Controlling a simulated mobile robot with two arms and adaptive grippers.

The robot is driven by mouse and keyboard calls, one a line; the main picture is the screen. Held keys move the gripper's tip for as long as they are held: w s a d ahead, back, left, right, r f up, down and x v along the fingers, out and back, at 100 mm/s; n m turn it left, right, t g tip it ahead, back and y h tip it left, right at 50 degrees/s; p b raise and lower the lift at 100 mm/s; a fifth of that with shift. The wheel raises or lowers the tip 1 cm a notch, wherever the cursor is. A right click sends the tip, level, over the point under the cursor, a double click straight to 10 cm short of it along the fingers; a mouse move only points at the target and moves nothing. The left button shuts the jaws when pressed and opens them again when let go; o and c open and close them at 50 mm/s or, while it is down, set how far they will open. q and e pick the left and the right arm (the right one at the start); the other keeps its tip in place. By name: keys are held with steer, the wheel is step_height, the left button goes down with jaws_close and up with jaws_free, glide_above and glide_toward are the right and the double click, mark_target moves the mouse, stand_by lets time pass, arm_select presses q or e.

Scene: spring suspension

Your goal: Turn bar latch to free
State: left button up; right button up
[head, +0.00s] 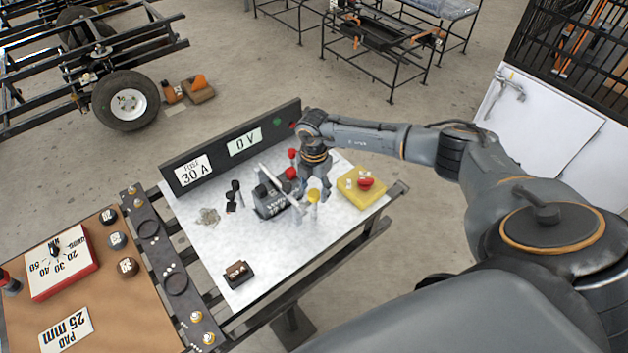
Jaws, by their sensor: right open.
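A dark grey device (268,204) with white lettering sits in the middle of the light-topped bench. Pale metal bars rise over and beside it, and small red knobs stand at its far right side. I cannot tell for certain which bar is the latch, or its turn position. My left gripper is not in view.
A black panel (215,155) reading "FUSE 30 A" and "0 V" borders the bench's back. A yellow block (350,198) with a red knob stands right of the gripper. A brown block (238,274) lies in front. A red-sided dial box (62,264) is on the left table.

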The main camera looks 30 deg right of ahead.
steer(key=shift+f, duration=0.4)
steer(key=c, duration=1.1)
steer(key=shift+c, duration=0.2)
